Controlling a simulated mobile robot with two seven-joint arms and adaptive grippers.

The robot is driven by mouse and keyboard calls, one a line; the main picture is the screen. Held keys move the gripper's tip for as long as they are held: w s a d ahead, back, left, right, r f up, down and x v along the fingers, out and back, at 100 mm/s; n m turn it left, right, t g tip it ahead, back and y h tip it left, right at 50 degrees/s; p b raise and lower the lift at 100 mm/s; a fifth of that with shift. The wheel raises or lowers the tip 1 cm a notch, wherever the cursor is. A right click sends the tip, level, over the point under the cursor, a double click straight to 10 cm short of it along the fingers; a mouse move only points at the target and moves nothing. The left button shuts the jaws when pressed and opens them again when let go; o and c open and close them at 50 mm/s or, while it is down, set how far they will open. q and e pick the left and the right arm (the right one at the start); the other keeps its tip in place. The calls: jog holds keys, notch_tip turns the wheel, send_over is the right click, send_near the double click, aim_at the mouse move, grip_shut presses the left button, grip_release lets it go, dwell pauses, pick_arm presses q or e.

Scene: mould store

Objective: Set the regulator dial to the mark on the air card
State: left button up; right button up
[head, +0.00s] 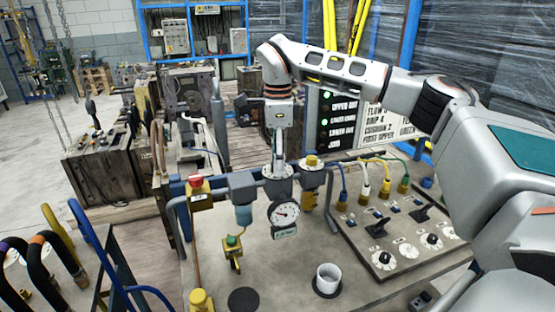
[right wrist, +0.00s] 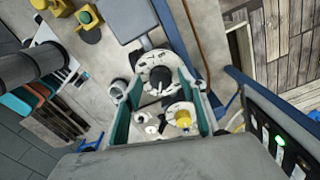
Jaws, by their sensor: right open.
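The regulator dial (head: 278,172) is a pale, marked disc on top of the pipe assembly on the bench, above a round white gauge (head: 284,214). My right gripper (head: 279,158) points down right over the dial, partly hiding it. In the right wrist view, its teal fingers (right wrist: 162,104) are open on both sides of the fittings, with the dial's dark knob (right wrist: 160,77) near the fingertips. I cannot tell whether they touch it. A white lettered board (head: 385,112), partly behind my right arm, has lines on flow, drip and cushion. I cannot tell whether it is the air card.
A red button (head: 196,182) and a yellow-capped fitting (head: 312,161) flank the dial. A white cup (head: 328,278) stands at the bench front. A switch panel (head: 395,235) with cables lies at the right. A lamp panel (head: 341,120) stands behind.

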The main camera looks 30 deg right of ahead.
jog(key=shift+f, duration=0.15)
jog(key=c, duration=1.1)
